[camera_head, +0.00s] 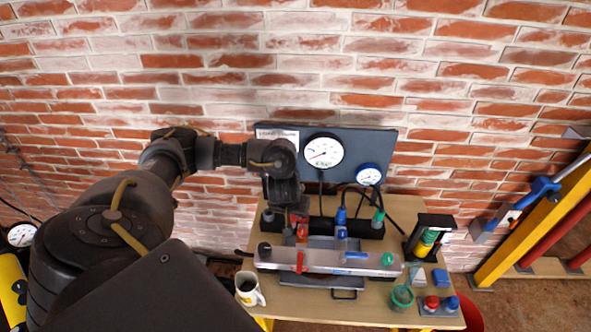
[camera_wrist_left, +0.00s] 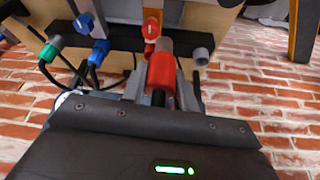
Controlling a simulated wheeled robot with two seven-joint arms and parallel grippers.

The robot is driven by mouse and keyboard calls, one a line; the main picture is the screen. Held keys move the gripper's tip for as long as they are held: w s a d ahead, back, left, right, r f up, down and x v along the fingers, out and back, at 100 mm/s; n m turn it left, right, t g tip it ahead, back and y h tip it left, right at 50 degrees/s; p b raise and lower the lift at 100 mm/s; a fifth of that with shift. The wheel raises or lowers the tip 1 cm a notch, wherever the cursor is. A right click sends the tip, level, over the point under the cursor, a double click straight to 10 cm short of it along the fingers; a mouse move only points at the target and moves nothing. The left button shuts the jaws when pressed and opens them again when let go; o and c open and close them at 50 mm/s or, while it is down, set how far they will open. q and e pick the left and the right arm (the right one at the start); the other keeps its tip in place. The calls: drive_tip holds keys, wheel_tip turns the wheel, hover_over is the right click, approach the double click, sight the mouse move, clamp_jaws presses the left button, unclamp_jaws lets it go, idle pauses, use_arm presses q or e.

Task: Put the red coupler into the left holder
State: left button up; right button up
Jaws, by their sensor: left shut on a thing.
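My left gripper (camera_head: 290,205) is above the left part of the black holder bar (camera_head: 325,224). A blue coupler (camera_wrist_left: 98,52) and a green coupler (camera_wrist_left: 48,52) sit along the bar. My right gripper is not in view.
A grey manifold (camera_head: 325,260) with coloured handles lies in front of the bar. A gauge panel (camera_head: 380,145) stands behind against the brick wall. A mug (camera_head: 247,289), a green cup (camera_head: 402,297) and a black rack (camera_head: 428,238) stand on the wooden table (camera_head: 335,308).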

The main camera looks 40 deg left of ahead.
use_arm(q)
drive_tip(key=w+a+b, duration=0.2)
drive_tip(key=a, duration=0.6)
idle(0.4)
drive_tip(key=shift+s, duration=0.1)
drive_tip(key=w+a+b, duration=0.1)
drive_tip(key=a+b, duration=0.1)
drive_tip(key=a, duration=0.6)
drive_tip(key=shift+w, duration=0.4)
wheel_tip(320, 180, down, 7)
drive_tip(key=b, duration=0.2)
drive_tip(key=shift+r, duration=0.2)
idle(0.8)
drive_tip(key=shift+d+f, duration=0.1)
drive_tip(key=shift+f, duration=0.05)
idle(0.5)
drive_tip(key=shift+f+b, duration=0.35)
drive_tip(key=shift+f, duration=0.35)
idle(0.4)
